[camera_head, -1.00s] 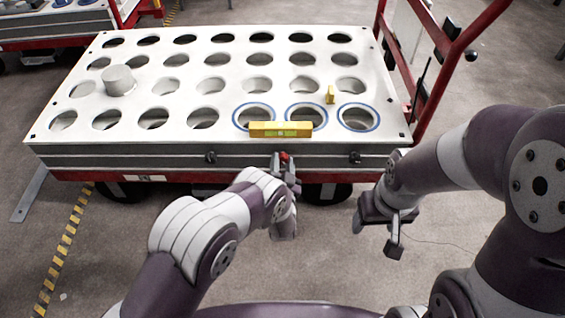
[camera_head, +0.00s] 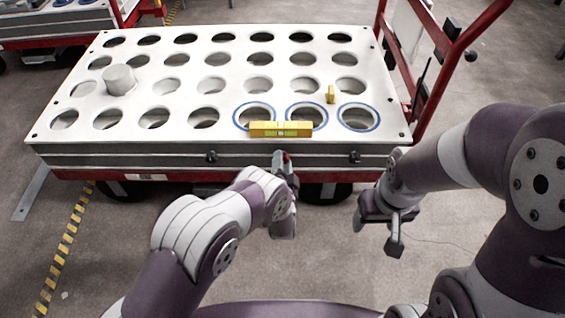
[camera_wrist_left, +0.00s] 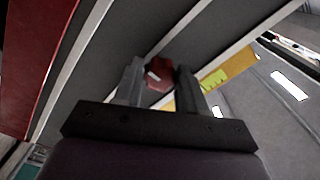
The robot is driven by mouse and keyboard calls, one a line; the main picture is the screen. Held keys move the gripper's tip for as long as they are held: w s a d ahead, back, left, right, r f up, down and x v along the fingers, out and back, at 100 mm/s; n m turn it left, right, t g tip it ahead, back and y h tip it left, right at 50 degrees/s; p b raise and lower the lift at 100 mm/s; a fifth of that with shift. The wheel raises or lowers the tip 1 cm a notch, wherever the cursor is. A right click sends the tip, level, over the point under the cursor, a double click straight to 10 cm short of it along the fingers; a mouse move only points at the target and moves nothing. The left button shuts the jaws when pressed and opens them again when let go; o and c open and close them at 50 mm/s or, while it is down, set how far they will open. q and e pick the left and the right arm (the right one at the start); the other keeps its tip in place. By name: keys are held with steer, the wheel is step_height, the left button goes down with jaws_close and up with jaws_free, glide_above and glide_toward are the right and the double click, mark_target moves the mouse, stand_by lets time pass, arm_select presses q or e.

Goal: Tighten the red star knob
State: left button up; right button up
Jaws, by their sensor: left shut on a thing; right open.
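The red star knob (camera_wrist_left: 160,76) sits on the grey front side of the cart. In the left wrist view it lies between the two fingers of my left gripper (camera_wrist_left: 159,84), which is shut on it. In the head view my left gripper (camera_head: 284,164) is at the cart's front side and only a little red of the knob (camera_head: 286,156) shows. My right gripper (camera_head: 379,235) is open and empty, off to the right, over the floor in front of the cart.
The cart's white top (camera_head: 215,118) has rows of round holes, some ringed blue. A yellow spirit level (camera_head: 281,130) lies at its front edge, above the knob. Two dark knobs (camera_head: 211,157) (camera_head: 355,156) sit on the front side. A grey cylinder (camera_head: 118,80) stands at left.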

arm_select(q)
steer(key=shift+s+f, duration=0.1)
steer(key=shift+f, duration=0.05)
steer(key=o, duration=1)
steer(key=shift+o, duration=0.2)
steer(key=s+p, duration=0.5)
steer(key=s, duration=0.7)
steer(key=shift+s, duration=0.35)
